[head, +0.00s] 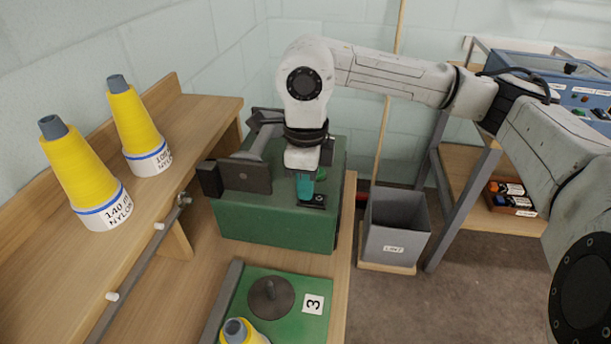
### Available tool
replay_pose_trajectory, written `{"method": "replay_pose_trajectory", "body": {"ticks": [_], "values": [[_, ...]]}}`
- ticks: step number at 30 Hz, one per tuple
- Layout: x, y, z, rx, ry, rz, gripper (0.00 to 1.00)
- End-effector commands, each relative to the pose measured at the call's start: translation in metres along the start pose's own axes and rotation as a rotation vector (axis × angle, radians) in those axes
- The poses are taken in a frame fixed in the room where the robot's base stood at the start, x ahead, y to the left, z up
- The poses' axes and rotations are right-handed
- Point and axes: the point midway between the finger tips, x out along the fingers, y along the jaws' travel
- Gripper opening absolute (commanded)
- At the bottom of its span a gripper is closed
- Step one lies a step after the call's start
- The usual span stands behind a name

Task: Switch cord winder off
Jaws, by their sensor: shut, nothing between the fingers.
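The cord winder (275,225) is a green box on the wooden bench, with dark metal parts on its top and left side. A small black switch plate (315,202) sits at its right front top edge, and a green button (321,174) shows just behind it. My gripper (305,191) points down over this corner, shut and empty, with its teal fingers at the switch plate. I cannot tell whether the fingers touch it. The gripper and wrist hide part of the switch area, and the switch position cannot be read.
Two yellow cord cones (80,170) (137,125) stand on the shelf at left. A green board (312,329) with a dark disc and another yellow cone lies in front of the winder. A grey bin (398,225) and a blue machine (560,75) are at right.

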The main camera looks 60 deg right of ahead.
Motion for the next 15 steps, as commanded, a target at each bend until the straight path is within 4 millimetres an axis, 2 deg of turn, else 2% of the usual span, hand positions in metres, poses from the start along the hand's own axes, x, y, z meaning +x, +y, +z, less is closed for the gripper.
{"method": "replay_pose_trajectory", "body": {"ticks": [7, 12, 15], "values": [[0.001, 0.000, 0.000, 0.000, 0.000, -0.001, 0.00], [0.011, -0.001, 0.002, 0.000, 0.000, -0.002, 0.00], [0.005, 0.000, 0.002, 0.001, 0.000, 0.000, 0.00]]}}
